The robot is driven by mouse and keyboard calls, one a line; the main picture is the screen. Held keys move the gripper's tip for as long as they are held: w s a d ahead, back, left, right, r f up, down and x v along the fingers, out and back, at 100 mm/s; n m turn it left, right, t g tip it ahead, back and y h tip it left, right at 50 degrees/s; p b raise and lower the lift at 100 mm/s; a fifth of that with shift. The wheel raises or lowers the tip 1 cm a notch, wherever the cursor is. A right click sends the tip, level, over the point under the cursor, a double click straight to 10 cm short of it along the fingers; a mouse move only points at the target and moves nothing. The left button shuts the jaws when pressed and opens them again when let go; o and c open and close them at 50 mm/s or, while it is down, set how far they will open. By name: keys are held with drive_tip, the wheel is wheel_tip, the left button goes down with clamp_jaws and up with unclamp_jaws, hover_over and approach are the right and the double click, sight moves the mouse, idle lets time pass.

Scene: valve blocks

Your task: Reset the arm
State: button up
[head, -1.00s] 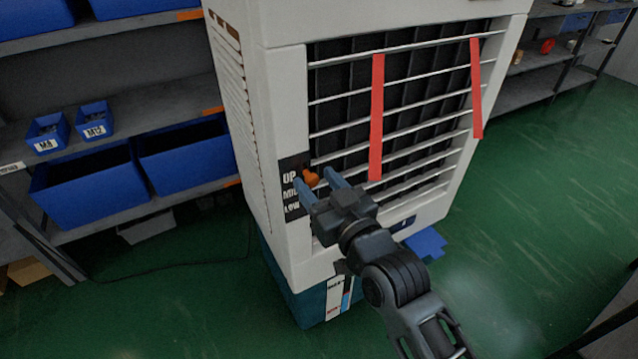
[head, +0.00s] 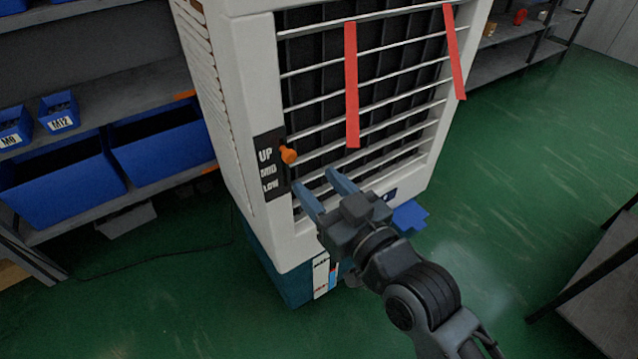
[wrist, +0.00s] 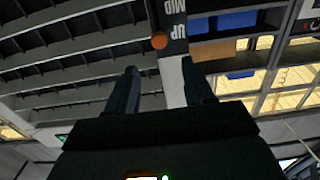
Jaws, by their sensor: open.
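My gripper (head: 325,187) is open and empty, its two blue-grey fingers spread just in front of the lower left of the air cooler's grille. The white air cooler (head: 237,90) stands upright with red strips hanging on its grille. An orange knob (head: 288,155) sits at the UP mark of the black UP/MID/LOW label (head: 268,163), above and left of the fingers and apart from them. In the wrist view the knob (wrist: 159,41) shows beyond the fingertips, between the two fingers (wrist: 160,80), by the label (wrist: 174,22).
A shelf with blue bins (head: 163,150) stands at the left. Another shelf (head: 505,50) is at the back right, and a dark table (head: 606,290) is at the right edge. Green floor (head: 500,190) is open to the right of the cooler.

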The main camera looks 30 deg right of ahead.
drive_tip(key=s+f+g, duration=0.1)
drive_tip(key=s+g, duration=0.2)
drive_tip(key=s, duration=2.8)
drive_tip(key=shift+s+f, duration=0.15)
drive_tip(key=shift+s, duration=0.15)
idle(1.0)
